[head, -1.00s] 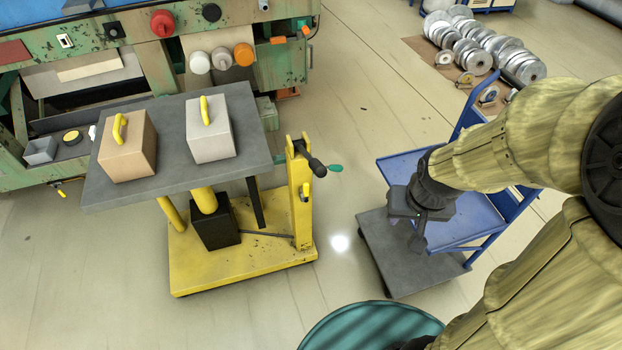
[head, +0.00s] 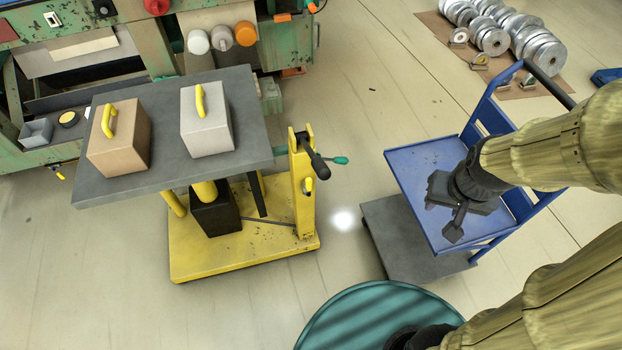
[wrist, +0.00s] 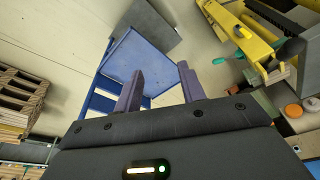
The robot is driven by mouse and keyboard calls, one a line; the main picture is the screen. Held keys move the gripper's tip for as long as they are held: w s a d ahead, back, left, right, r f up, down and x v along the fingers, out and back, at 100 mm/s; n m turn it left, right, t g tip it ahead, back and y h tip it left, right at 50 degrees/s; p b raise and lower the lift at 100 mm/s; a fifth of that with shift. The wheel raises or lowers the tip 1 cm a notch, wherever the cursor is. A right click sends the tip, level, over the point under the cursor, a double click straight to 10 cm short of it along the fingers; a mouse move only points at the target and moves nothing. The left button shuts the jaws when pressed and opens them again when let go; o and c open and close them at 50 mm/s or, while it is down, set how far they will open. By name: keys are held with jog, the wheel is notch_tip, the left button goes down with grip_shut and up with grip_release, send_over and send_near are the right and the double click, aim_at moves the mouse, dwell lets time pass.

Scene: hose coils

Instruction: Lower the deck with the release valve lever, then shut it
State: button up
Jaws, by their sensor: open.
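The lift table's grey deck (head: 170,165) is raised above its yellow base (head: 205,262) and carries a brown box (head: 118,140) and a light grey box (head: 207,125), each with a yellow handle. A yellow post (head: 303,205) stands at the deck's right end. A lever with a teal grip (head: 340,160) sticks out at its top, beside a black handle (head: 318,167); a small yellow lever (head: 308,186) sits lower. I cannot tell which is the release valve lever. My gripper (head: 446,210) is open and empty, right of the post; its parted fingers show in the wrist view (wrist: 160,87).
A blue cart (head: 430,170) and a dark low platform (head: 405,245) lie under and around my gripper. A teal round top (head: 350,320) is at the front. A green machine (head: 285,50) stands behind the deck. Floor between post and cart is clear.

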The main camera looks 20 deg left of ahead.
jog(key=w+a+f+n+t+y+b, duration=0.1)
jog(key=w+a+f+t+b, duration=0.25)
jog(key=f+b, duration=0.6)
jog(key=w+a+f+n+t+y+b, duration=0.15)
jog(key=a+f+b, duration=0.4)
jog(key=b, duration=0.65)
jog(key=w+a+f+n+t+y+b, duration=0.1)
jog(key=w+a+f+t+b, duration=0.25)
jog(key=f+b, duration=0.6)
jog(key=s+a+f+n+t+y+b, duration=0.1)
jog(key=a+f+b, duration=0.4)
jog(key=b, duration=0.8)
jog(key=s+a+f+n+t+y+b, duration=0.2)
jog(key=a+f+y+b, duration=0.3)
jog(key=b, duration=0.9)
jog(key=shift+a+f+t, duration=0.15)
jog(key=shift+a+t, duration=0.4)
jog(key=shift+a, duration=0.5)
jog(key=shift+s, duration=0.1)
jog(key=shift+a, duration=0.1)
